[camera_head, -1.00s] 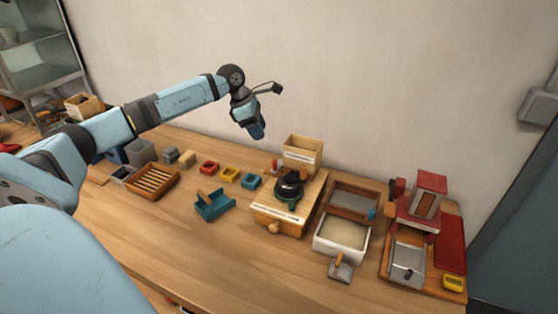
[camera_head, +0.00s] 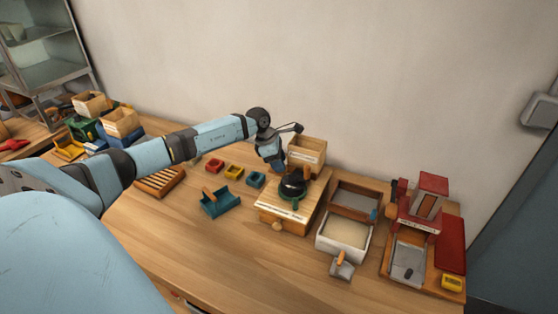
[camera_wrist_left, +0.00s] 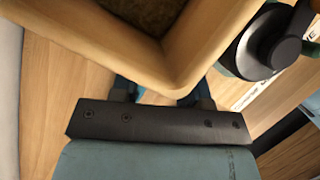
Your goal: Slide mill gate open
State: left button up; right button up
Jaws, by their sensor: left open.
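The mill (camera_head: 285,213) looks like a wooden box with a front knob, a dark round top part with a green base, and a pale label strip. An open-topped wooden hopper (camera_head: 307,152) stands behind it. In the left wrist view the hopper (camera_wrist_left: 100,45) holds brown material, with the dark round part (camera_wrist_left: 268,42) at right. My left gripper (camera_head: 278,166) is open, down beside the hopper and the dark part. In the left wrist view the hopper's corner hides its fingertips; whether they touch anything cannot be told. I cannot make out the gate clearly. My right gripper is out of view.
A white sand-coloured tray (camera_head: 343,233) and a red machine (camera_head: 430,190) stand to the right. The front of the table (camera_head: 240,260) is clear. The wall is close behind.

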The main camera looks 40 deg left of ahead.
pick_arm(q)
grip_shut()
jog(key=shift+a+f+b, duration=0.15)
jog(key=shift+a+b, duration=0.15)
jog(key=shift+a, duration=0.05)
jog(key=shift+s+a+b, duration=0.2)
jog(key=shift+a+b, duration=0.15)
jog(key=shift+a, duration=0.2)
jog(key=shift+s+a+b, duration=0.2)
jog(key=shift+a+b, duration=0.1)
jog(key=shift+a, duration=0.2)
grip_release()
jog(key=shift+r, duration=0.2)
jog(key=b+v, duration=0.1)
jog(key=v, duration=1.2)
jog(key=shift+r+b, duration=0.35)
jog(key=shift+r, duration=0.05)
jog(key=shift+s+a, duration=0.1)
